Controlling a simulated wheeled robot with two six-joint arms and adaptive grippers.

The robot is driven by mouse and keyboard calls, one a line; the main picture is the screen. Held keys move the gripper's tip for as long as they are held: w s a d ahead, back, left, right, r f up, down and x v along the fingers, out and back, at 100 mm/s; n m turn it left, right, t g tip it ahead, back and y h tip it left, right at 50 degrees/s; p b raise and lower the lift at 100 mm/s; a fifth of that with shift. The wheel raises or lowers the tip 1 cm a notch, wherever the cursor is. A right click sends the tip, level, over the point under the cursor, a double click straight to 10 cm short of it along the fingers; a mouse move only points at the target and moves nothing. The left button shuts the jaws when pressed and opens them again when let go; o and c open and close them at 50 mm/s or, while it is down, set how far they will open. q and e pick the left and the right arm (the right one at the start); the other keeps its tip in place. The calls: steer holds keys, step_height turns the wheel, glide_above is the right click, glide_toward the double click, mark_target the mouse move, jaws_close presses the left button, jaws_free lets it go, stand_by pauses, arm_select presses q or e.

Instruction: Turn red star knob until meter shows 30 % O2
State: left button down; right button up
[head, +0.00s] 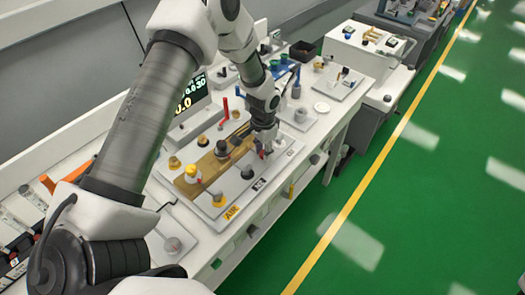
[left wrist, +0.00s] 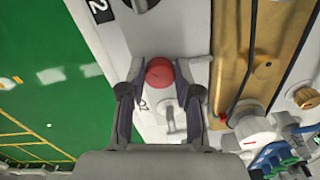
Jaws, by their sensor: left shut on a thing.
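The red knob (left wrist: 159,73) shows between the two fingers of my left gripper (left wrist: 160,92) in the left wrist view, beside an "O2" label. A thin dark line marks its top. In the head view my left gripper (head: 264,147) is lowered over the panel (head: 222,196) at its right end and hides most of the knob. The gripper is shut on the knob. My right gripper is not in view.
Other knobs, yellow (head: 192,172) and dark (head: 221,148), stand along the panel. Blue and green parts (left wrist: 280,155) lie close to the gripper in the left wrist view. Open green floor (head: 390,190) lies right of the bench.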

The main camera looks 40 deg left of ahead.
arm_select(q)
steer(key=shift+f, duration=0.1)
steer(key=c, duration=1.1)
jaws_free()
steer(key=o, duration=0.3)
steer(key=shift+w, duration=0.15)
steer(key=shift+w+d+f, duration=0.1)
steer(key=shift+w, duration=0.05)
steer(key=shift+r, duration=0.4)
step_height(320, 180, up, 11)
steer(key=shift+r, duration=0.1)
